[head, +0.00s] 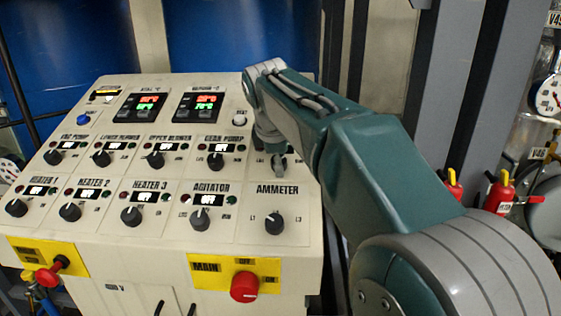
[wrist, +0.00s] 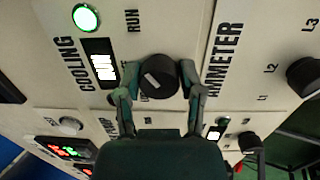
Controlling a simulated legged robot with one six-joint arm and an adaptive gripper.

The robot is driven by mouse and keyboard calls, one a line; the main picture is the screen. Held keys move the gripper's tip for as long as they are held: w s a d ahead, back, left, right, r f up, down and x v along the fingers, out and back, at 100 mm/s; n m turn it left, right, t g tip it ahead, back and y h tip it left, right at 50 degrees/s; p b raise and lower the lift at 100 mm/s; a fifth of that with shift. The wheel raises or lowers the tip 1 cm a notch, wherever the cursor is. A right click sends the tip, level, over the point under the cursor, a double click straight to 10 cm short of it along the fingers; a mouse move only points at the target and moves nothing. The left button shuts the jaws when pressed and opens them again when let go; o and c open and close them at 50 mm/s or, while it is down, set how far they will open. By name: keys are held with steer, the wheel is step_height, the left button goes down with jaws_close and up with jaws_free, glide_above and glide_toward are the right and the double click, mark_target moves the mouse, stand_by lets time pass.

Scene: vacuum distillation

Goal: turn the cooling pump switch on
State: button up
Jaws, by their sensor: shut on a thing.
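The cooling pump switch is a round black knob (wrist: 157,76) with a white pointer line, in the upper middle of the wrist view. The COOLING label (wrist: 82,63) runs beside it. The small display (wrist: 102,66) next to it appears to read RUN, and the green lamp (wrist: 86,17) above is lit. My gripper (wrist: 158,88) has one finger on each side of the knob and is shut on it. In the head view my gripper (head: 279,163) reaches down to the panel's right side, and my arm hides most of the cooling pump section.
The ammeter knob (head: 274,223) sits just below my gripper in the head view. A red main switch (head: 244,287) juts from the panel's front. Dark posts stand at the right.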

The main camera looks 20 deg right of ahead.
steer(key=shift+a+f+m, duration=0.1)
steer(key=shift+m, duration=0.5)
steer(key=o, duration=1.2)
steer(key=shift+c, duration=0.2)
steer(key=shift+a, duration=0.15)
steer(key=shift+r, duration=0.3)
steer(key=v, duration=1.1)
steer(key=shift+a+r, duration=0.15)
steer(key=shift+a, duration=0.05)
steer(key=shift+s, duration=0.1)
